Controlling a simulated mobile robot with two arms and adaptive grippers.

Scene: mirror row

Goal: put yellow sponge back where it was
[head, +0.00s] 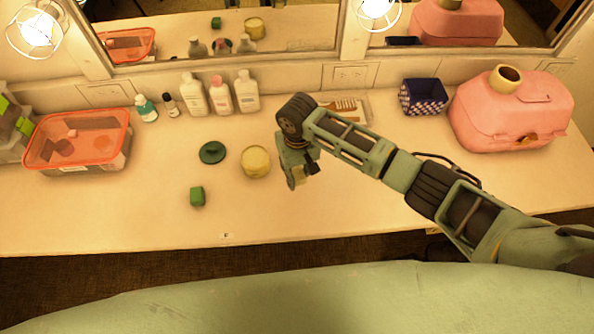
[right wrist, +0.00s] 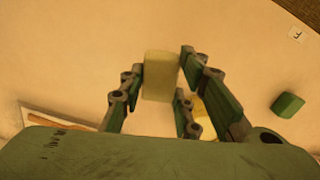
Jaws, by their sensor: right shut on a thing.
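The yellow sponge (right wrist: 162,76) is a pale block between the fingers of my right gripper (right wrist: 163,70) in the right wrist view. The gripper is shut on it. In the head view my right gripper (head: 298,174) points down over the counter, right of the round yellow thing, and a small pale part of the sponge (head: 299,174) shows at the fingers. I cannot tell how far the sponge is above the counter (head: 300,215). My left gripper is not in view.
Left of the gripper are the round yellow thing (head: 255,163), a dark green disc (head: 212,153) and a green cube (head: 197,197). Behind it is a tray with a comb (head: 347,107).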

